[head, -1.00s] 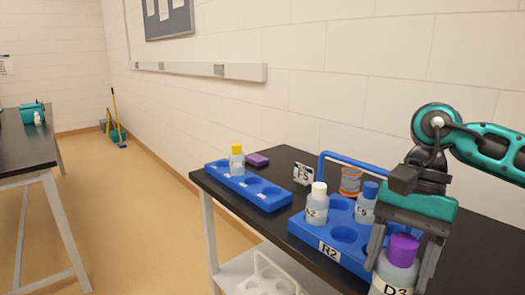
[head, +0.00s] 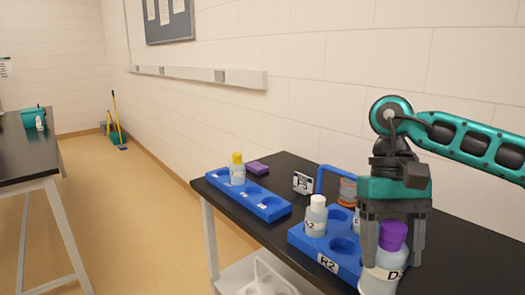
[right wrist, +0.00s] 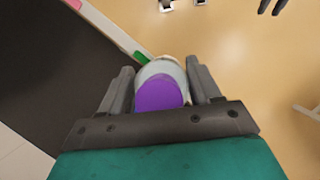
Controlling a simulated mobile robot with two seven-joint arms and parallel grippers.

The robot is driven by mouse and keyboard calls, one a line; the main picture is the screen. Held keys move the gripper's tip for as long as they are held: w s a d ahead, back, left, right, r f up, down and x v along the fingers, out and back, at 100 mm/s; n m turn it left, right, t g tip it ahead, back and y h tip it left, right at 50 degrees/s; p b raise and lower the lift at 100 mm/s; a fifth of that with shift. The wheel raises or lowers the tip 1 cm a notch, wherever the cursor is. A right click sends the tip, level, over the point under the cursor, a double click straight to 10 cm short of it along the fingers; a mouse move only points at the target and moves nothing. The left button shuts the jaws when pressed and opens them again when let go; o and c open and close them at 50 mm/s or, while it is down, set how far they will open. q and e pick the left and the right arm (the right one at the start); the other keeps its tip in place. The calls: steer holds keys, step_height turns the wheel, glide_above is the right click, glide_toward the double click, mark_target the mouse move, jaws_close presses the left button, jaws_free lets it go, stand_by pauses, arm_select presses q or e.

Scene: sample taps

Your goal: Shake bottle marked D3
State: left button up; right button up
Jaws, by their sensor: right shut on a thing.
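The bottle marked D3 (head: 378,279) has a purple cap and a pale body; its label is partly cut off. My right gripper (head: 393,258) is shut on it, with one finger on each side below the cap. The bottle leans a little, cap to the right, in front of the rack marked R2. In the right wrist view the purple cap (right wrist: 160,94) and the pale shoulder (right wrist: 160,69) show between the fingers. The bottle's base is hidden or out of frame. My left gripper is not seen in the head view.
The blue rack R2 (head: 312,247) holds a white-capped bottle (head: 316,217) and another bottle mostly hidden behind my gripper. A second blue rack (head: 268,207) holds a yellow-capped bottle (head: 237,170). A purple block (head: 257,168) and a sign (head: 303,183) stand behind.

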mark_target(383, 285)
steer(key=f, duration=0.7)
steer(key=shift+s, duration=0.35)
steer(key=v, duration=0.2)
steer(key=s+v, duration=0.1)
steer(key=v, duration=0.3)
steer(key=shift+d+r, duration=0.2)
steer(key=shift+r, duration=0.4)
steer(key=x, duration=0.2)
steer(key=w+x, duration=0.1)
steer(key=x, duration=0.4)
steer(key=shift+w+a+f, duration=0.2)
steer(key=shift+w+f, duration=0.05)
steer(key=r, duration=0.4)
steer(key=w+r, duration=0.1)
steer(key=r, duration=0.2)
steer(key=shift+d, duration=0.2)
steer(key=f, duration=0.4)
steer(key=s+f, duration=0.1)
steer(key=f, duration=0.2)
steer(key=shift+a+f, duration=0.1)
steer(key=shift+a, duration=0.1)
steer(key=shift+w+d, duration=0.15)
steer(key=shift+w, duration=0.2)
steer(key=shift+s, duration=0.1)
